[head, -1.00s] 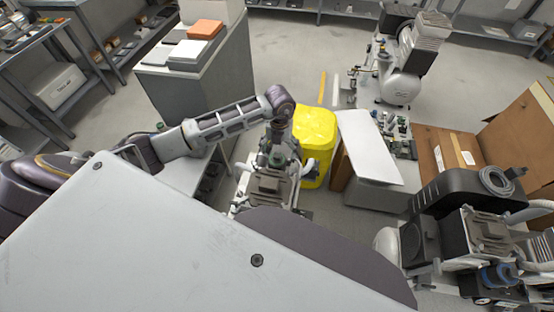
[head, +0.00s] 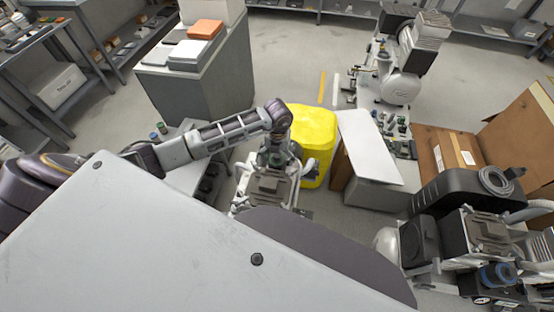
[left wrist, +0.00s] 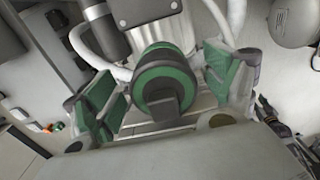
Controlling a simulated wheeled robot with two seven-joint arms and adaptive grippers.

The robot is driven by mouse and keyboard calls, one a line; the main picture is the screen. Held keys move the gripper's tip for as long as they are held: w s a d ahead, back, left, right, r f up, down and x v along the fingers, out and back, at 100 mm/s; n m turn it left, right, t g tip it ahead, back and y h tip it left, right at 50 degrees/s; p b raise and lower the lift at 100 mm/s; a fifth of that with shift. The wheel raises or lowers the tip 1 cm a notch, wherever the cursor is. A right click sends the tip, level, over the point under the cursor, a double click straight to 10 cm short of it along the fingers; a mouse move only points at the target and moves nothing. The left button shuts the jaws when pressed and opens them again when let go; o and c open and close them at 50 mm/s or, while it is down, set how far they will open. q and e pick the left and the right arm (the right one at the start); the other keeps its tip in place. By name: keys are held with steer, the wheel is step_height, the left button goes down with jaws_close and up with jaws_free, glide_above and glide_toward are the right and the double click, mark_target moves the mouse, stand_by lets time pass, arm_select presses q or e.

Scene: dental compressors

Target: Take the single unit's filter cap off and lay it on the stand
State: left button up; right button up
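The filter cap (left wrist: 165,85), a round black and green part with a black block on its front, sits on the single unit in the left wrist view. The single unit (head: 264,186) shows below my left arm in the head view, partly covered by the hand. My left gripper (head: 274,160) is at the unit. Its green-padded fingers (left wrist: 160,98) are spread on both sides of the cap, with gaps visible. A low light-topped stand (head: 186,178) is left of the unit, partly hidden by my arm. My right gripper is out of view.
A yellow bin (head: 314,140) stands close behind the unit. A white-topped table (head: 368,145) is right of it. Another compressor (head: 402,85) stands at the back, with bigger equipment (head: 485,232) at right.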

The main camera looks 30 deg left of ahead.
arm_select(q)
steer(key=c, duration=0.9)
steer(key=shift+r, duration=0.1)
steer(key=shift+r, duration=4.9)
